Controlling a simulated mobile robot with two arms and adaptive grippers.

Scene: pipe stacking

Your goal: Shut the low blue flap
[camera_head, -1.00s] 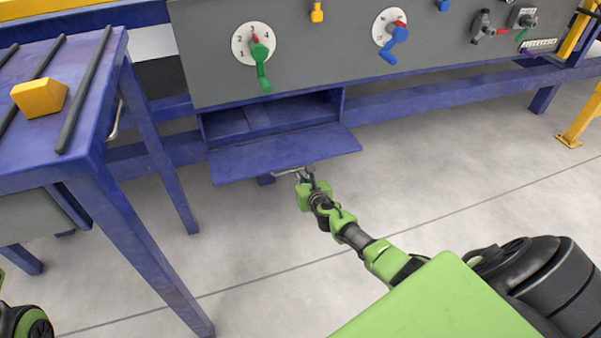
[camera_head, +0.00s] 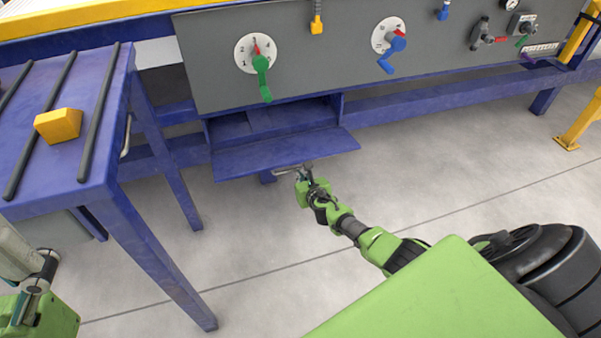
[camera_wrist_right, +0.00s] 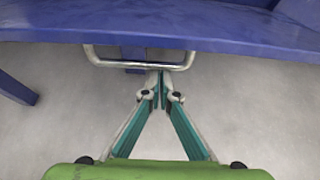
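The low blue flap (camera_head: 285,152) hangs open below the grey panel, sticking out roughly level in front of a blue compartment (camera_head: 270,118). A metal bar handle (camera_wrist_right: 140,66) is at its front edge and also shows in the head view (camera_head: 286,170). My right gripper (camera_head: 303,172) is at the handle, below the flap's front edge. In the right wrist view its fingertips (camera_wrist_right: 159,82) are together, right at the handle bar. I cannot tell whether they touch it. Part of my left arm shows at the lower left; its gripper is not visible.
A blue table (camera_head: 75,185) with dark rails and a yellow block (camera_head: 58,125) stands left of the flap. The grey panel (camera_head: 325,60) above carries a green lever (camera_head: 262,75) and a blue lever (camera_head: 392,55). Open floor lies right of the flap.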

